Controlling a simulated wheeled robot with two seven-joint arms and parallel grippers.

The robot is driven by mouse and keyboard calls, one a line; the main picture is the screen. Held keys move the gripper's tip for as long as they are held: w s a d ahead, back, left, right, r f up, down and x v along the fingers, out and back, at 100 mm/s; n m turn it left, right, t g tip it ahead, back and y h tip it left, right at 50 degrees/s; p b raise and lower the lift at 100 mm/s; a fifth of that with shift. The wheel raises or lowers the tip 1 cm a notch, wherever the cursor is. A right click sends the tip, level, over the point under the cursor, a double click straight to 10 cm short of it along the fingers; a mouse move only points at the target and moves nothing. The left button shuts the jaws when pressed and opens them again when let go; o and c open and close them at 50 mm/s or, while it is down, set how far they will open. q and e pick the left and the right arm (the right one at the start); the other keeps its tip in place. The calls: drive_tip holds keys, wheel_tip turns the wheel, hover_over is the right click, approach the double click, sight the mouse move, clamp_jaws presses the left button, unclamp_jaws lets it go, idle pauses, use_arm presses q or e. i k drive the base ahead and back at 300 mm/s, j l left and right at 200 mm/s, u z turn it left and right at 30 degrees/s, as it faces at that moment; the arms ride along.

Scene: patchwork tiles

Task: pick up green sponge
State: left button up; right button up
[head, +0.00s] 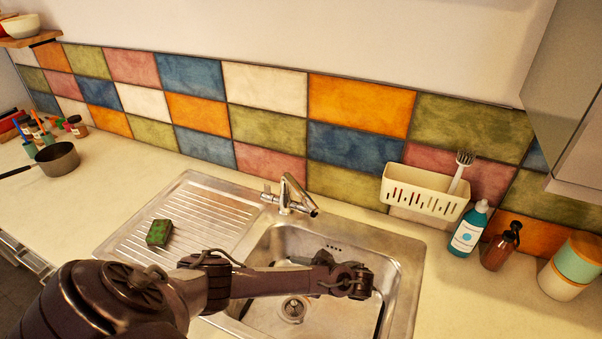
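The green sponge (159,232) lies on the ribbed steel drainboard (197,214), left of the sink basin. It is a small block with a green top and darker sides. My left arm comes in from the lower left and reaches across the front of the drainboard. My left gripper (352,282) is over the right part of the sink basin, well to the right of the sponge and apart from it. Its fingers are too small and dark to tell whether they are open or shut. My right gripper is not in view.
A faucet (292,196) stands behind the basin (285,312). A cream caddy with a brush (425,191), a teal bottle (469,230), a brown bottle (501,247) and a canister (571,267) are at the right. A saucepan (57,159) is far left.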

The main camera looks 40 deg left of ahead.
sight(159, 232)
drive_tip(key=k, duration=1.5)
